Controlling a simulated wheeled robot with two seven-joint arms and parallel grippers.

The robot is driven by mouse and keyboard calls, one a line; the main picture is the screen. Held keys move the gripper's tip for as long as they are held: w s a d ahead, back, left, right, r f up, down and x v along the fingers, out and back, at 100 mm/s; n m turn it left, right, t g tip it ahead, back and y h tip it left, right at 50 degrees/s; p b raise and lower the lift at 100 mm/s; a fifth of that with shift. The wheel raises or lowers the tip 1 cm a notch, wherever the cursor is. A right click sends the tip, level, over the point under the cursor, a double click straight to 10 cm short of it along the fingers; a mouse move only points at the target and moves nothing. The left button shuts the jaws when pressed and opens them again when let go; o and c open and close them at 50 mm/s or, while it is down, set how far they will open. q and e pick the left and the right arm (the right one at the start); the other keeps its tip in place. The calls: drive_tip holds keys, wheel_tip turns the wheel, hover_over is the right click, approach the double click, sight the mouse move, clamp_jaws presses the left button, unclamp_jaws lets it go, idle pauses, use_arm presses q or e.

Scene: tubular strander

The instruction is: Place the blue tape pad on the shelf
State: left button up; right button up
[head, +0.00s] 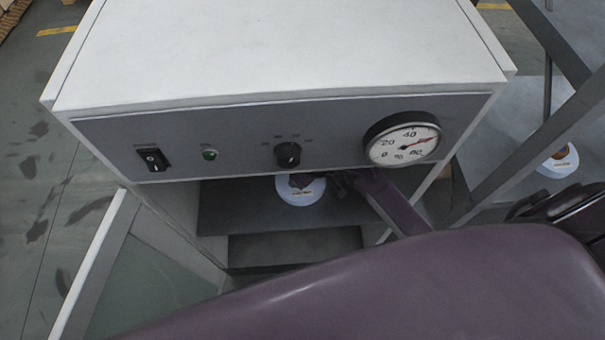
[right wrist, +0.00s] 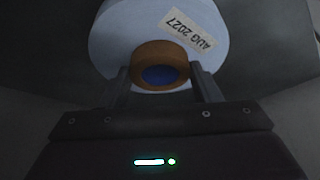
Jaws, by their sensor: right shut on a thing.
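The tape pad (head: 302,192) is a pale blue-white roll with a brown hub. It is inside the open front of the white cabinet, over the dark shelf (head: 235,212), its top partly hidden by the control panel. In the right wrist view the tape pad (right wrist: 105,40) shows a blue centre in its brown hub and an "AUG 2027" label. My right gripper (head: 342,182) reaches in from the right; in the wrist view my right gripper (right wrist: 163,82) has its fingers shut on the hub. I cannot tell whether the pad touches the shelf. My left gripper is not in view.
The control panel (head: 235,140) with switch, knob and round gauge (head: 402,142) overhangs the opening. A glass-like door (head: 150,285) stands open at left. At right is a metal frame (head: 550,130) with another pale roll (head: 558,162) behind it.

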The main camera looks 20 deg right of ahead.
sight(310, 187)
drive_tip(key=o, duration=1.1)
drive_tip(key=shift+f, duration=0.1)
drive_tip(key=shift+o, duration=0.2)
drive_tip(key=p+v, duration=0.2)
drive_tip(key=v, duration=0.5)
drive_tip(key=shift+s+r, duration=0.2)
drive_tip(key=shift+r, duration=0.15)
